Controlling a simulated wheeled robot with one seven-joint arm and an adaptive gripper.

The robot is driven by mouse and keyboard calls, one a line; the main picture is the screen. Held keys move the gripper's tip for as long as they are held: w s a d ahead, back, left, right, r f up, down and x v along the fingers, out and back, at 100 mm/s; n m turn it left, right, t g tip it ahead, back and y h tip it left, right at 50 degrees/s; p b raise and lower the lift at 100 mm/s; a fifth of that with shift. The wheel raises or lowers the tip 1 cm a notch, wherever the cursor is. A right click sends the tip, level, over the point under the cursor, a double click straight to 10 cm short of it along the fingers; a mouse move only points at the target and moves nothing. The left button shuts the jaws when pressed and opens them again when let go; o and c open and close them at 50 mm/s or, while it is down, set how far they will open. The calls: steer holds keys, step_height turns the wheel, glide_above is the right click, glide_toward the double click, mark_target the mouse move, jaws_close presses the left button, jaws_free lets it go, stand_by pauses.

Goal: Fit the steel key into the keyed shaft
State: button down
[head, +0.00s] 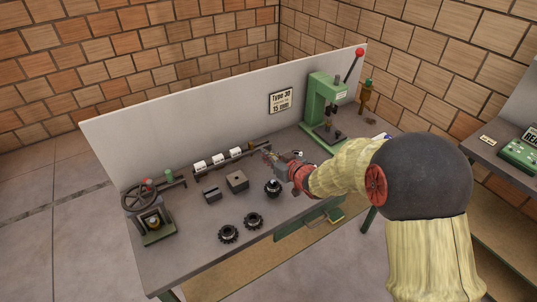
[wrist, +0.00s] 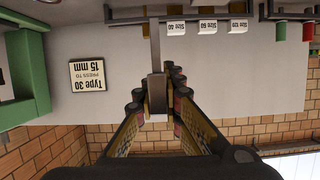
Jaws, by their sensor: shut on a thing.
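My gripper (head: 270,155) is above the back right part of the workbench, near the end of the back rail. In the wrist view my gripper (wrist: 158,105) has its fingers closed in on a grey steel bar, which looks like the steel key (wrist: 156,60). The bar points away from the camera, between the fingertips. In the head view the key is too small to tell apart from the fingers. I cannot tell for certain which part is the keyed shaft. A dark round part with an upright stub (head: 272,187) stands on the bench just below my gripper.
The back rail (head: 180,176) carries white size cards (head: 217,159). A green press (head: 322,105) stands right, a handwheel device (head: 142,200) left. Two dark toothed wheels (head: 228,234) and dark blocks (head: 237,181) lie on the bench. A sign (head: 280,100) reads Type 30.

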steer(key=shift+f+b, duration=1.15)
steer(key=shift+f, duration=0.75)
steer(key=shift+f+b, duration=1.85)
steer(key=shift+f, duration=0.85)
steer(key=c, duration=1.8)
jaws_free()
steer(key=v, duration=1.2)
steer(key=shift+f, duration=0.1)
